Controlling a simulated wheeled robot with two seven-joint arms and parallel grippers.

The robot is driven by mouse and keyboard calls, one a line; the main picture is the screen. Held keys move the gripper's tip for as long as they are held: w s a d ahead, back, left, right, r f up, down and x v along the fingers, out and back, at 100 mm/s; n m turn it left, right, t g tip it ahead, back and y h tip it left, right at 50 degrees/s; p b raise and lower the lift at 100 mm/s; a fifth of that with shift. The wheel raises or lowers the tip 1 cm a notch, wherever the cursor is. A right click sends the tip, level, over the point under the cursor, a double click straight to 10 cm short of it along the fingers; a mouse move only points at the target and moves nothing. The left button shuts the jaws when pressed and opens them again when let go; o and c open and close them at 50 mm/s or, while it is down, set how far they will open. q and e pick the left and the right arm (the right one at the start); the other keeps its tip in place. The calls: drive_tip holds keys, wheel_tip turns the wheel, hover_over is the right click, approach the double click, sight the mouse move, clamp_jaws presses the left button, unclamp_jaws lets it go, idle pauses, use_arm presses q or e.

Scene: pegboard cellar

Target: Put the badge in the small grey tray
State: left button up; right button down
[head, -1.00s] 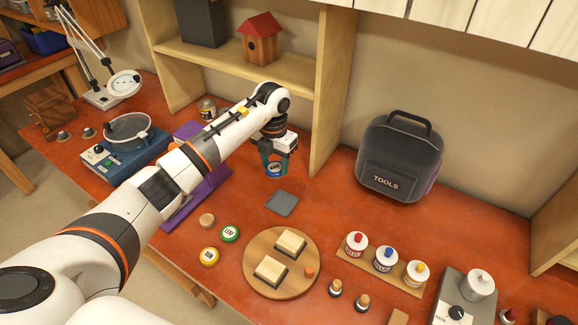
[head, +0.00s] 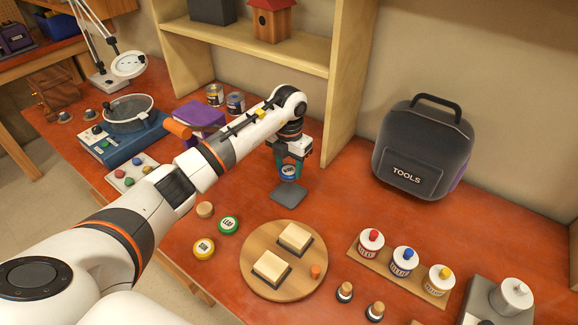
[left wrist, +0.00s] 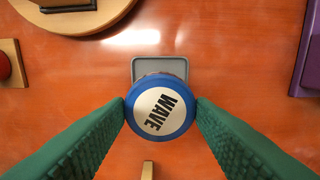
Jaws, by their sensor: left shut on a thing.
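My left gripper (head: 289,170) is shut on a blue round badge (head: 288,173) with a white centre. The small grey tray (head: 288,193) lies flat on the red-brown bench, just below and in front of the held badge in the head view. In the left wrist view the tray (left wrist: 160,68) is partly hidden behind the badge, and the visible part looks empty. The badge appears above the bench. My right gripper is not in view.
A green badge (head: 228,225) and a yellow badge (head: 204,248) lie left of a round wooden board (head: 255,246) with two blocks. A black tool bag (head: 423,150) stands at right. A shelf upright (head: 347,90) rises behind the gripper.

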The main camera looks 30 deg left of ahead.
use_arm(q)
drive_tip(key=shift+s+f+b, duration=0.1)
drive_tip(key=shift+f+b, duration=0.35)
drive_tip(key=shift+f, duration=0.3)
drive_tip(key=shift+f+b, duration=1.5)
drive_tip(key=shift+f, duration=0.7)
drive_tip(key=shift+f+b, duration=0.7)
drive_tip(key=shift+f, duration=0.05)
idle(0.7)
drive_tip(key=o, duration=1.2)
drive_tip(key=shift+o, duration=0.2)
drive_tip(key=shift+r, duration=0.1)
drive_tip(key=shift+r+p, duration=2.3)
drive_tip(key=shift+r, duration=1.15)
